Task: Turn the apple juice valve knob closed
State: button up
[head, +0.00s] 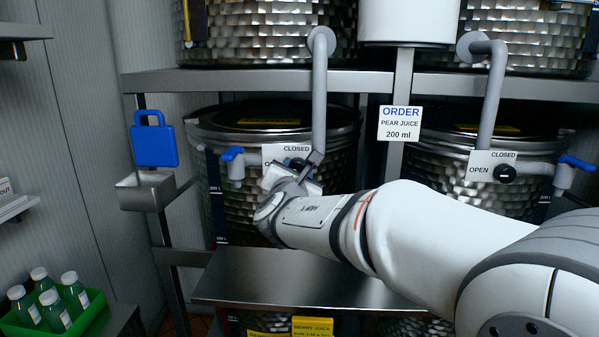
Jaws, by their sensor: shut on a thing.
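My gripper (301,174) is at the left tank (335,187), shut on the dark valve knob (297,163) in front of the white label plate (279,151). The gripper covers most of the knob, so its pointing direction is hidden. The plate reads CLOSED at the top; the lower word is mostly covered. The juice name of this tank is not readable. My arm reaches in from the lower right.
A second dark knob (505,174) is on the right tank. Blue-handled taps (233,154) flank the plates. An order sign (400,123) reads PEAR JUICE 200 ml. A metal shelf (275,270) lies below. Green bottles (74,292) stand in a crate at lower left.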

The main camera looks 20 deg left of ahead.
jog(key=shift+r+m+b, duration=0.15)
jog(key=shift+m+b, duration=4.25)
jog(key=shift+b, duration=1.75)
jog(key=shift+r+m+b, duration=0.1)
jog(key=shift+m+b, duration=4.3)
jog(key=shift+b, duration=1.7)
jog(key=shift+r, duration=0.1)
jog(key=o, duration=1)
jog(key=shift+g, duration=0.3)
jog(key=shift+w+f, duration=0.1)
jog(key=shift+f, duration=0.1)
